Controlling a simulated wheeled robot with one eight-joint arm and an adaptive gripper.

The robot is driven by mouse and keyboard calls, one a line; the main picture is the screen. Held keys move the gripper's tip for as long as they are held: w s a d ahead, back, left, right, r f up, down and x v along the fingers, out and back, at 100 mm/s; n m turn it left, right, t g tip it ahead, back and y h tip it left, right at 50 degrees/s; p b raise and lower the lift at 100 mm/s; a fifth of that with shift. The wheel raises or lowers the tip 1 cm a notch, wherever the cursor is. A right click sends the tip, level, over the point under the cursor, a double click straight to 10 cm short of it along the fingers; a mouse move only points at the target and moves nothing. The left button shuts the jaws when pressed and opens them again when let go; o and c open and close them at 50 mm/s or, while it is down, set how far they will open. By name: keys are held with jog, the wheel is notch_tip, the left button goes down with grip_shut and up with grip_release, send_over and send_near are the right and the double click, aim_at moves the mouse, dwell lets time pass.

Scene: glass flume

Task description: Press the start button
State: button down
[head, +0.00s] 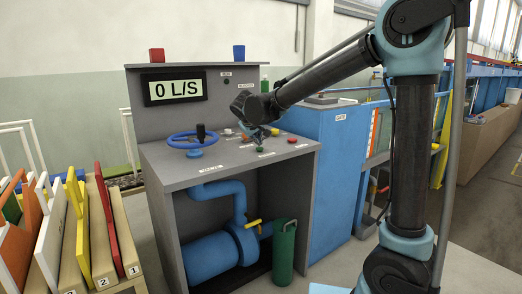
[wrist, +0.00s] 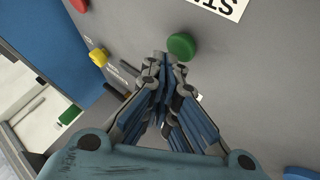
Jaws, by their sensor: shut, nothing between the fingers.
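The green button (wrist: 181,46) sits on the grey panel beside a white label whose visible letters begin "ST". In the head view the green button (head: 259,149) shows on the console top, just below my gripper (head: 258,134). In the wrist view my gripper (wrist: 162,58) is shut and empty, its fingertips pointing at the panel just left of the green button. I cannot tell whether the tips touch the panel or the button's edge.
The console (head: 165,165) also carries a blue handwheel (head: 194,139), a red button (head: 292,141) and a display (head: 174,87) reading 0 L/S. A yellow knob (wrist: 99,57) shows in the wrist view. Coloured boards (head: 105,220) stand in a rack at left.

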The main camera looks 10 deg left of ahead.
jog(key=shift+f, duration=0.45)
dwell(0.5)
jog(key=shift+r, duration=1)
notch_tip(320, 180, up, 6)
dwell(0.6)
